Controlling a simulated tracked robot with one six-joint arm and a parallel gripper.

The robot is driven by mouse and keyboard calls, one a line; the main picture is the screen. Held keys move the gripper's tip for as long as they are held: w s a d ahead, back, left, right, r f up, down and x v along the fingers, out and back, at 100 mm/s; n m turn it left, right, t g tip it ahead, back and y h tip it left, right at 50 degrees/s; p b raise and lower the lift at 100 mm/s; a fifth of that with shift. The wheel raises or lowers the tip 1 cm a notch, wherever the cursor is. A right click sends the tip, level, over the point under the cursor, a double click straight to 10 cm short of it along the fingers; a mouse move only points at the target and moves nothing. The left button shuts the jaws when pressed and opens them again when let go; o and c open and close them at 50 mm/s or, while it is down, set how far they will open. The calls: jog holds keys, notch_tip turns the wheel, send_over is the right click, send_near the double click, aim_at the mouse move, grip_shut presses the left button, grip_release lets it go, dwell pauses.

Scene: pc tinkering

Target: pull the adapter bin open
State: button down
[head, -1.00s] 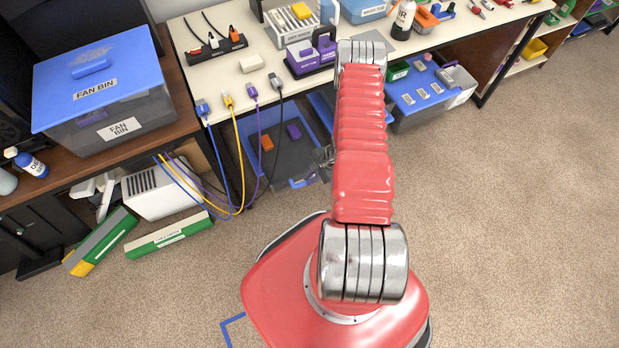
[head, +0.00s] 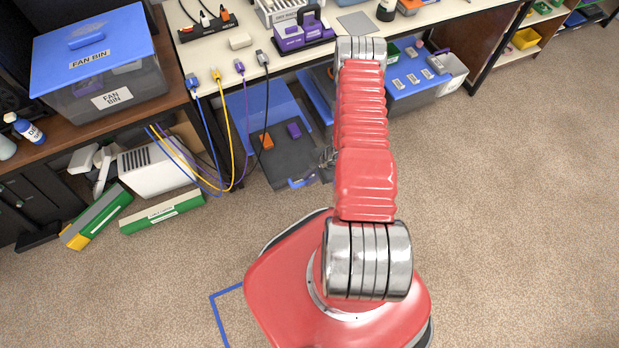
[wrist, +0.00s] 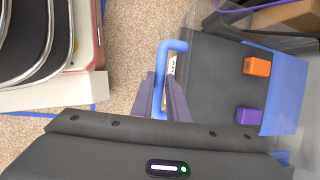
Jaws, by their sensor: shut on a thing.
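The adapter bin (head: 283,160) is a dark grey tray partly out from under the workbench, with a blue panel (head: 252,108) at its back. An orange adapter (head: 266,141) and a purple adapter (head: 294,130) lie in it. In the wrist view the bin (wrist: 215,70) has a blue bar handle (wrist: 172,47) on its front and a white label, partly hidden. My gripper (wrist: 163,88) is shut on the handle, one finger on each side of the bar. In the head view my arm hides most of the gripper.
Blue, yellow, purple and black cables (head: 226,135) hang from the workbench (head: 320,55) at the bin's left. A blue-lidded bin (head: 425,75) stands under the bench to the right. A fan bin (head: 100,90) sits on the brown desk. Carpet (head: 500,220) in front is clear.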

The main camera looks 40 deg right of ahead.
jog(key=c, duration=1.7)
grip_release()
jog(key=shift+w, duration=0.1)
jog(key=v, duration=1.3)
jog(key=shift+d+r, duration=0.15)
jog(key=shift+r, duration=0.2)
